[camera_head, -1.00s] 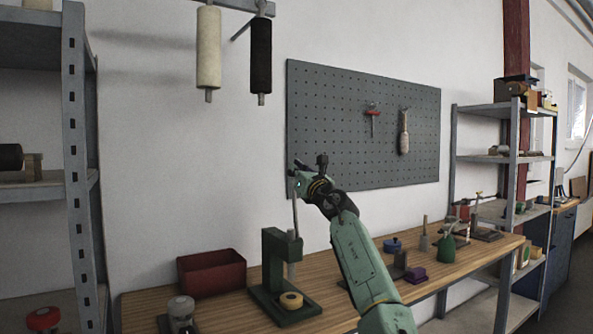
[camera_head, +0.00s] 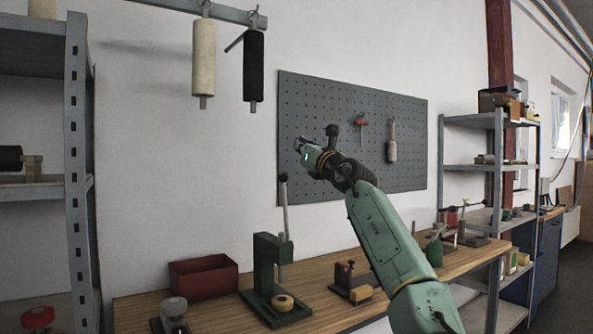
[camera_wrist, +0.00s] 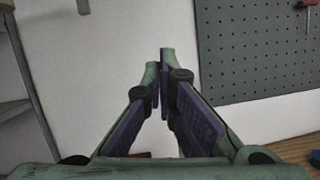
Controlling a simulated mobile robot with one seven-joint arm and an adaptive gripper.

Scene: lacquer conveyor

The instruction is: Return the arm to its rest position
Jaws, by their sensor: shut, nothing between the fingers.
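My green arm rises from the lower right in the head view. My gripper (camera_head: 301,147) is at its end, raised above the workbench (camera_head: 335,262) in front of the pegboard's left part. In the wrist view my gripper (camera_wrist: 163,85) has its fingertips together with nothing between them. Behind it in that view are the white wall and the pegboard (camera_wrist: 255,50).
A green lever press (camera_head: 266,268) with its lever up stands below my gripper. A red bin (camera_head: 203,277) is left of it. Metal shelves stand at left (camera_head: 77,180) and right (camera_head: 497,180). Two rollers, white (camera_head: 204,58) and black (camera_head: 253,66), hang at upper left.

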